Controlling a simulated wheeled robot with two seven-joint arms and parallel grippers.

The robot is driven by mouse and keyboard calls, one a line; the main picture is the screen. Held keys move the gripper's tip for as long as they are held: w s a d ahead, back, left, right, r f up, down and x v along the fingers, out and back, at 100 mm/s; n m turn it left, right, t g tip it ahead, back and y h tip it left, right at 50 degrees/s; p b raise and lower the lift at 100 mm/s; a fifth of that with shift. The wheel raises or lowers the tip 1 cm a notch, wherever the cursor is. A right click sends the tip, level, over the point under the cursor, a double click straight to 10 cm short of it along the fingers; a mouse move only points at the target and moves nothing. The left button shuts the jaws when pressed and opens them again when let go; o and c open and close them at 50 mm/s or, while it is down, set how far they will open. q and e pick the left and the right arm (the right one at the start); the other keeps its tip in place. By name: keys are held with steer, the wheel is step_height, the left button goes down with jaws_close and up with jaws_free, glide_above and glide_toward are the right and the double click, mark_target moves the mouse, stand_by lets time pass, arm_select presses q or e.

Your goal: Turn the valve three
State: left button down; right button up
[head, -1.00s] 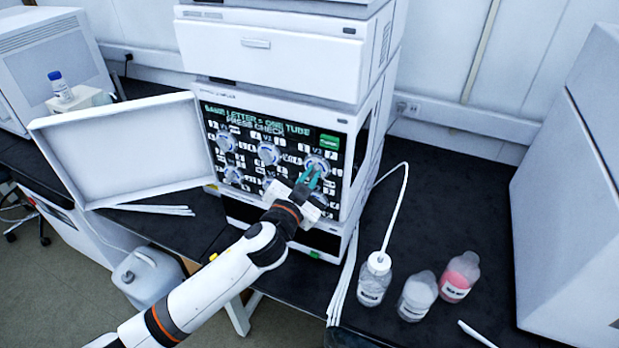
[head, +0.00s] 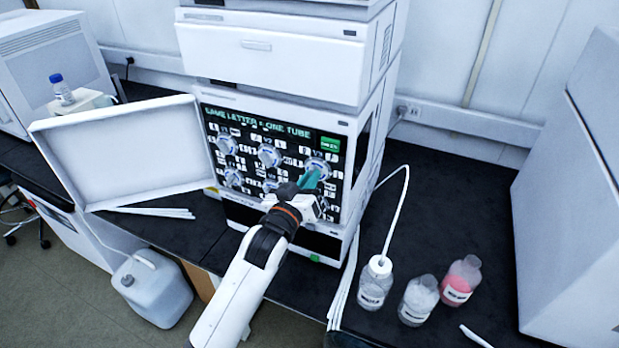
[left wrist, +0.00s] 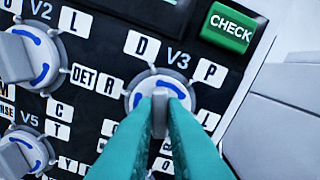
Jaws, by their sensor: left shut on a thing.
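Valve three, a round grey-white knob marked V3 with blue arcs, sits at the upper right of the black valve panel in the head view (head: 318,164); it also shows in the left wrist view (left wrist: 160,85). Letter labels ring it. My left gripper (head: 312,178) reaches it from the front with teal fingers. In the left wrist view the fingers (left wrist: 160,112) are shut on the valve's raised grey handle, which stands upright between them. The fingers hide the lower part of the knob. My right gripper is not in view.
A green CHECK button (left wrist: 230,27) sits above right of the valve. Neighbouring knobs V2 (left wrist: 27,58) and V5 (left wrist: 22,155) are to the left. An open white door (head: 128,150) stands left of the panel. Several bottles, one of them pink (head: 461,280), stand at right.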

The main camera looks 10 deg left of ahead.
arm_select(q)
steer(key=shift+n, duration=0.8)
steer(key=c, duration=1.5)
jaws_free()
steer(key=s+b, duration=0.1)
steer(key=s, duration=0.3)
steer(key=s+a, duration=0.1)
steer(key=s, duration=0.3)
steer(key=s+a+b, duration=0.1)
steer(key=s, duration=0.2)
steer(key=shift+s+a+b, duration=0.2)
steer(key=shift+s+b, duration=0.15)
steer(key=shift+s, duration=0.05)
